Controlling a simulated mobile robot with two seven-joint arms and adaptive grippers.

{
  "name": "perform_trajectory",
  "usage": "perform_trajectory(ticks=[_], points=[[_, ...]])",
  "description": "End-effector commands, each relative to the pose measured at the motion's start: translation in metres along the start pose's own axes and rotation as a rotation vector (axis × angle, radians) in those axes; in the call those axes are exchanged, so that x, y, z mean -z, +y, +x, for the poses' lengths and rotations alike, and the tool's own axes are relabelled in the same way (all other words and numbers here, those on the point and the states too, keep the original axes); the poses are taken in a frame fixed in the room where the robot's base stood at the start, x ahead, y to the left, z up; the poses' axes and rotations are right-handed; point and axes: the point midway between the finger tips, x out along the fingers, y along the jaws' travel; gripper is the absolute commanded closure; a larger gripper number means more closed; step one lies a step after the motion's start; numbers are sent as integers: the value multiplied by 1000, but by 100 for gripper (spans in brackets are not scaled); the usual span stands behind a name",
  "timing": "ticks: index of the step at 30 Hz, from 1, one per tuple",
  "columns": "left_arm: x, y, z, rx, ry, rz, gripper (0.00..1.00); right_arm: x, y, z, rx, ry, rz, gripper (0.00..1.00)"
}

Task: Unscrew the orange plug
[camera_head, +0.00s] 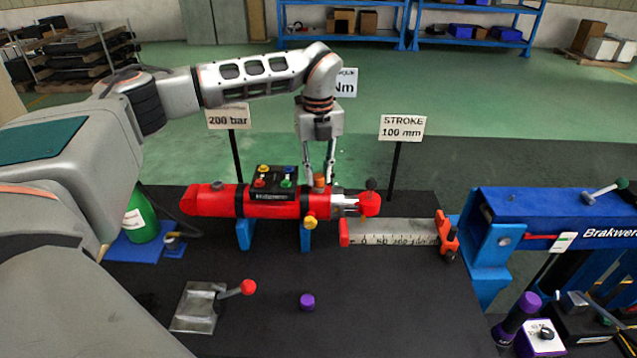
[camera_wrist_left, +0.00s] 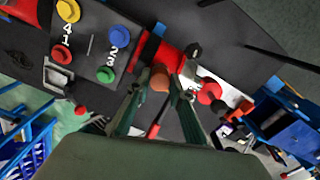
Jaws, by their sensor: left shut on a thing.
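The orange plug (camera_head: 319,181) stands upright on top of the red cylinder (camera_head: 212,201), just right of the black valve block (camera_head: 276,184). In the wrist view the orange plug (camera_wrist_left: 160,78) shows between the two fingers. My left gripper (camera_head: 321,172) comes down from above, its fingers on either side of the plug, and is shut on it. Whether the plug's thread is in the cylinder cannot be told. In the wrist view my left gripper (camera_wrist_left: 158,86) partly covers the red cylinder. My right gripper is not in view.
Coloured buttons (camera_wrist_left: 68,10) sit on the valve block close to the fingers. A yellow knob (camera_head: 310,222) is below the plug. A scale (camera_head: 395,232), sign posts (camera_head: 393,165), a red-knobbed lever (camera_head: 248,287) and a purple cap (camera_head: 307,302) are around. The front bench is mostly clear.

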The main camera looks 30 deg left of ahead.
Motion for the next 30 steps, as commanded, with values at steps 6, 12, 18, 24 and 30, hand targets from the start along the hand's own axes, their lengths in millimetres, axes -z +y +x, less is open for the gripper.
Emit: perform_trajectory(ticks=[6, 12, 18, 24, 30], points=[[-2, -1, -2, 4, -4, -4, 100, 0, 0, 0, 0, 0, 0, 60], [-2, -1, -1, 4, -5, -109, 100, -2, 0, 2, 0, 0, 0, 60], [-2, -1, -1, 5, -3, -359, 100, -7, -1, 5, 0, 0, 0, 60], [-2, 0, -2, 5, -4, -455, 100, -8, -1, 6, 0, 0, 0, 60], [-2, 0, -3, 5, -4, -454, 100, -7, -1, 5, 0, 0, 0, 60]])
